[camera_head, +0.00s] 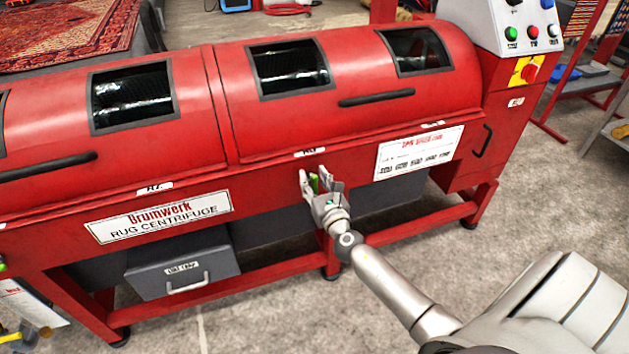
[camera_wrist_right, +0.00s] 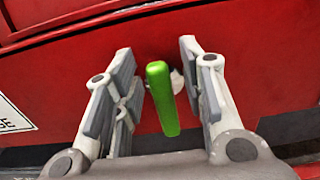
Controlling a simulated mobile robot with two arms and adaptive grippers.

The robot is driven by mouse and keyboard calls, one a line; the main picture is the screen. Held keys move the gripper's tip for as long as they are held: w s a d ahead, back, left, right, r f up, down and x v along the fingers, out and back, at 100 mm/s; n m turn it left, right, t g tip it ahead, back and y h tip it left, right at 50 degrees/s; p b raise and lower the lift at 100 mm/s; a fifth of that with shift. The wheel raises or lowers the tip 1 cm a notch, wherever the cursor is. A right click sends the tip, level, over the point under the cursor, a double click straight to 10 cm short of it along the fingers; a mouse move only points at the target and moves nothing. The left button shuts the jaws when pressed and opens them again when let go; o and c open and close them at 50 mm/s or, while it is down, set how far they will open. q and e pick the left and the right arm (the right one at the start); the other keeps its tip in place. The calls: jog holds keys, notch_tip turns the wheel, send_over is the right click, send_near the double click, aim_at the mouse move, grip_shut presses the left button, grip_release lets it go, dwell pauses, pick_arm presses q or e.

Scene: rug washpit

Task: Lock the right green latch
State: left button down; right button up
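The right green latch (camera_wrist_right: 163,98) is a bright green handle on the red front of the rug centrifuge (camera_head: 340,160). In the right wrist view it hangs nearly upright, slightly tilted, from a pale mount, between the fingers of my right gripper (camera_wrist_right: 160,95). The gripper is open, with a visible gap between each finger and the latch. In the head view my right gripper (camera_head: 321,184) is at the front panel below the right lid, and a bit of green shows between its fingers. My left gripper is not in view.
Two red lids with dark windows and black handles (camera_head: 376,98) top the machine. A control box (camera_head: 520,28) with buttons stands at its right end. A grey drawer (camera_head: 183,270) sits below on the left. The concrete floor at right is mostly clear.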

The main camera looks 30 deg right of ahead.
jog(key=shift+c, duration=0.4)
grip_shut()
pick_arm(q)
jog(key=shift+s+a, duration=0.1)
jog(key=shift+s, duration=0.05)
